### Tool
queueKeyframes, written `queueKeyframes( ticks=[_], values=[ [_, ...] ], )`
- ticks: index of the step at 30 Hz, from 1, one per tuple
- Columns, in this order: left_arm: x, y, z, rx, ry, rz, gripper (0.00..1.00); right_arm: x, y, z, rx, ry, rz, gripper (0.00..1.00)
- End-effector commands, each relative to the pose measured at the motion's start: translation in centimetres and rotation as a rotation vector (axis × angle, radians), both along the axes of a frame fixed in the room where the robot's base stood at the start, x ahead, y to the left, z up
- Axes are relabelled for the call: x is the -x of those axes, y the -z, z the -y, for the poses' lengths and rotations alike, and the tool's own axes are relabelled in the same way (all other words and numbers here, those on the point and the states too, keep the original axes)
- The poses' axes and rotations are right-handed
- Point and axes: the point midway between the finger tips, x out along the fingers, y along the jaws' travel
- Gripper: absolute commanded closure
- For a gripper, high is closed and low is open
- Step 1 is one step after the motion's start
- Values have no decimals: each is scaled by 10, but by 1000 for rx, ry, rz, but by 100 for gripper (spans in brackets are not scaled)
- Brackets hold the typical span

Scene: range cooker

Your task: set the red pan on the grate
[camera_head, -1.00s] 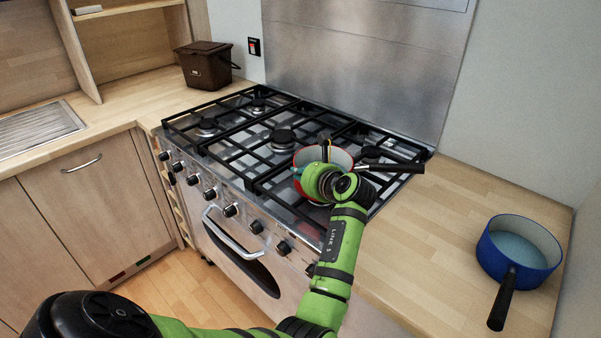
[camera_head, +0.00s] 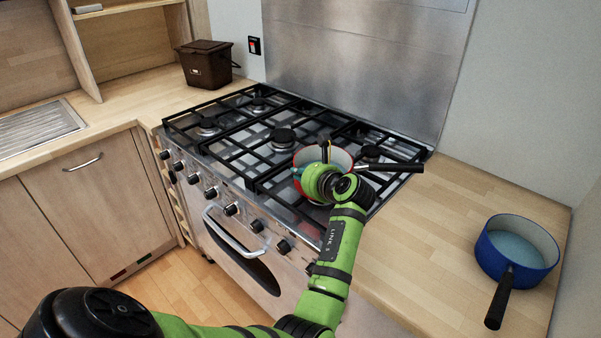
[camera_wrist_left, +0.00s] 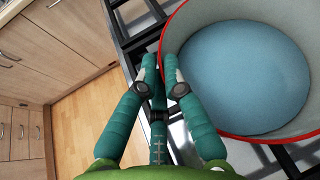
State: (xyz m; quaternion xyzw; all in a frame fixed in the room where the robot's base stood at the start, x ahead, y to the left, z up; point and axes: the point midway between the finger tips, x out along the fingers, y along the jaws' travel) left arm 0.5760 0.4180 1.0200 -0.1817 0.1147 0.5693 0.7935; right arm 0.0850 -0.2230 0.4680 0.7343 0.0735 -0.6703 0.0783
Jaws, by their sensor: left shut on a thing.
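The red pan (camera_head: 309,156), with a bluish inside and a dark handle (camera_head: 397,168) pointing right, is over the front right part of the black grate (camera_head: 262,185). My left gripper (camera_head: 298,172) is at its near left side, partly hidden by my green wrist. In the left wrist view, the gripper (camera_wrist_left: 160,70) is shut on the wall of the red pan (camera_wrist_left: 245,75), one finger on each side of the rim. The pan looks about level. I cannot tell whether its base touches the grate. My right gripper is out of view.
A blue pan (camera_head: 517,250) stands on the right counter (camera_head: 415,240), its handle toward the front. A brown bin (camera_head: 207,66) stands on the back left counter. A steel backsplash (camera_head: 365,65) rises behind the cooker. The left and middle grate areas are clear.

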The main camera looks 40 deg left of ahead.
Motion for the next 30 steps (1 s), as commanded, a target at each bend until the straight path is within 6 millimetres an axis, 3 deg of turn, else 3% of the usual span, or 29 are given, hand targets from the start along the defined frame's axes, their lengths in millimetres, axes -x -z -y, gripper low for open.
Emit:
queueKeyframes(
  ticks=[11, 12, 13, 23, 30],
  values=[
    [-1, -3, 0, -3, 1, 9, 100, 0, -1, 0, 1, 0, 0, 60],
    [-1, -3, 0, -3, 1, 9, 75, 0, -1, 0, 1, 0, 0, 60],
    [-1, -3, 0, -3, 1, 9, 63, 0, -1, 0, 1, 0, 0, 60],
    [1, 4, 0, 4, 0, -10, 63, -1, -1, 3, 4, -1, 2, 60],
    [0, -27, 0, 1, 0, 4, 63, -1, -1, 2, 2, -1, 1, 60]
  ],
)
